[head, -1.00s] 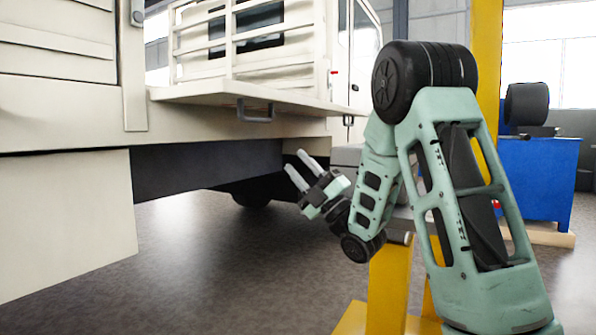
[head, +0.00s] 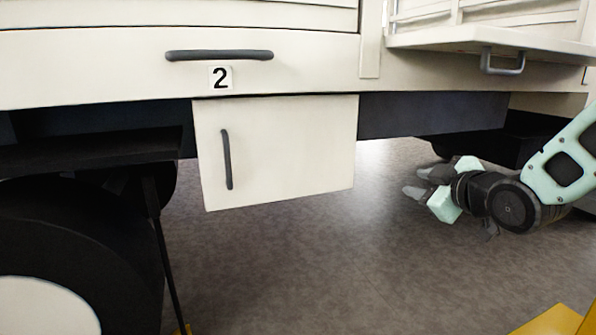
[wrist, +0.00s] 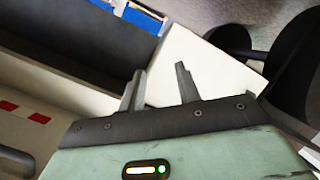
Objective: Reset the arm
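My gripper (head: 412,181) is at the right of the head view, below the truck body and pointing left. Its two grey fingers are apart with nothing between them. The fingers also show in the wrist view (wrist: 158,80), spread and empty. My arm comes in from the right edge, and most of it is out of the picture.
A grey handle (head: 502,62) is at upper right. A black wheel (head: 70,245) stands at left. Floor between is clear.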

